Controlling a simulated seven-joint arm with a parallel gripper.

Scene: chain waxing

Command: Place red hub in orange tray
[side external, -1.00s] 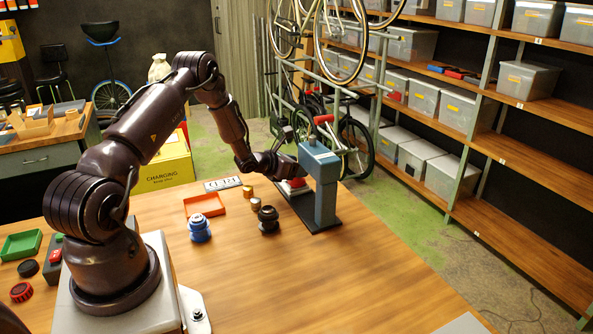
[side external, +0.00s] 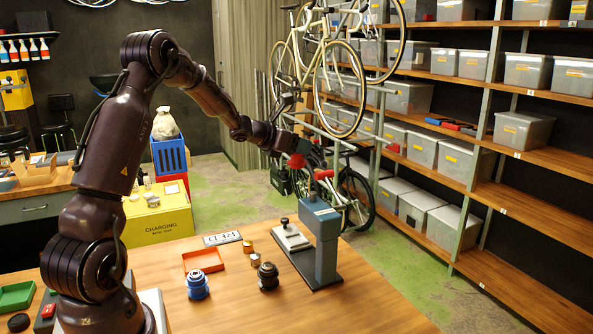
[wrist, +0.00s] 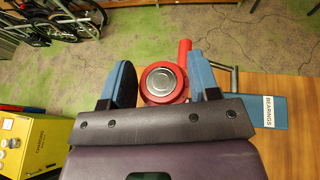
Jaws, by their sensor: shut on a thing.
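The red hub (wrist: 163,83) is between the two blue fingers of my gripper (wrist: 161,78) in the wrist view, its round silver face towards the camera. In the side view the red hub (side external: 295,160) is high in the air above the table, at my gripper (side external: 304,157). My gripper is shut on it. The orange tray (side external: 208,270) lies on the table to the left of and well below my gripper. It looks empty, and its near edge is partly behind a blue hub.
The blue hub (side external: 197,286) and a black hub (side external: 268,277) stand near the tray. A blue-grey press (side external: 322,240) with a pale plate (side external: 291,237) stands at right, labelled BEARINGS on top. Small metal cylinders (side external: 248,247) stand between. The front table is clear.

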